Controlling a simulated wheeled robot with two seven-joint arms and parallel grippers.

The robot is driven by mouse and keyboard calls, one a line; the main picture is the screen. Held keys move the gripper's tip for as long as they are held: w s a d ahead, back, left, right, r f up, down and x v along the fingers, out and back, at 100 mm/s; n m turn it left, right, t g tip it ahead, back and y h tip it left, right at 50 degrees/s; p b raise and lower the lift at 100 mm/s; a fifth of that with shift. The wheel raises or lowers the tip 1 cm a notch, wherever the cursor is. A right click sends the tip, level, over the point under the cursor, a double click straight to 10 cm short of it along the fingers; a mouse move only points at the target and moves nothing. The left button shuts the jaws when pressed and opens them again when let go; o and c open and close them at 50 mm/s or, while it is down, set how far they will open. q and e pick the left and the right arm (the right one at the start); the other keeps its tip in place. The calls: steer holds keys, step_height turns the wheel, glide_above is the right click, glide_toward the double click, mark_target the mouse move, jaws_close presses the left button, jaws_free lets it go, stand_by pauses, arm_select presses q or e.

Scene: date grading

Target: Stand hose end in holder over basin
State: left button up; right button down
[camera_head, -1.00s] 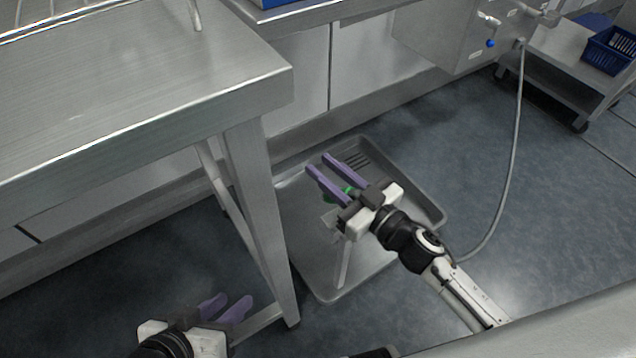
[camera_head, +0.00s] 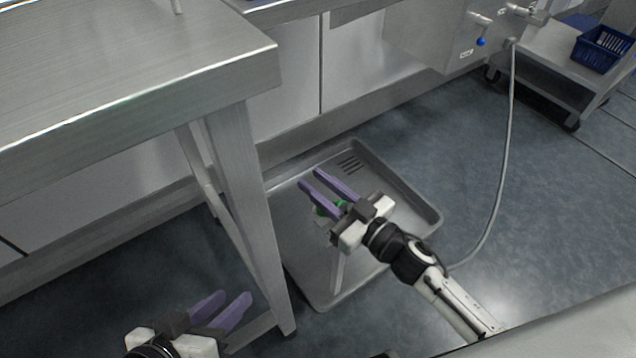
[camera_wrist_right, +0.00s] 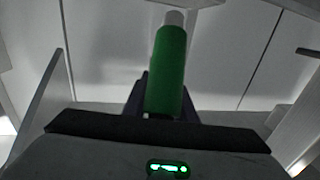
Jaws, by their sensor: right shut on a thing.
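The hose end is a green sleeve (camera_wrist_right: 166,75) with a pale tip, standing roughly upright between the fingers in the right wrist view. My left gripper (camera_head: 234,297) is open and empty at the lower left, left of the basin.
A grey hose (camera_head: 509,150) runs from the wall unit (camera_head: 430,35) down to the floor behind my right arm. A steel table (camera_head: 110,80) and its leg (camera_head: 245,200) stand left of the basin. A low trolley (camera_head: 555,75) holds a blue basket (camera_head: 603,49). Floor to the right is clear.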

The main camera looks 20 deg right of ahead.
mark_target(334, 202)
steer(key=shift+s+d+r, duration=0.1)
steer(key=shift+s, duration=0.05)
steer(key=shift+p+v, duration=0.65)
steer(key=shift+v, duration=1.1)
steer(key=shift+d, duration=0.1)
stand_by(0.3)
steer(key=shift+f+b, duration=0.4)
steer(key=shift+f, duration=0.45)
steer(key=c, duration=1.4)
jaws_free()
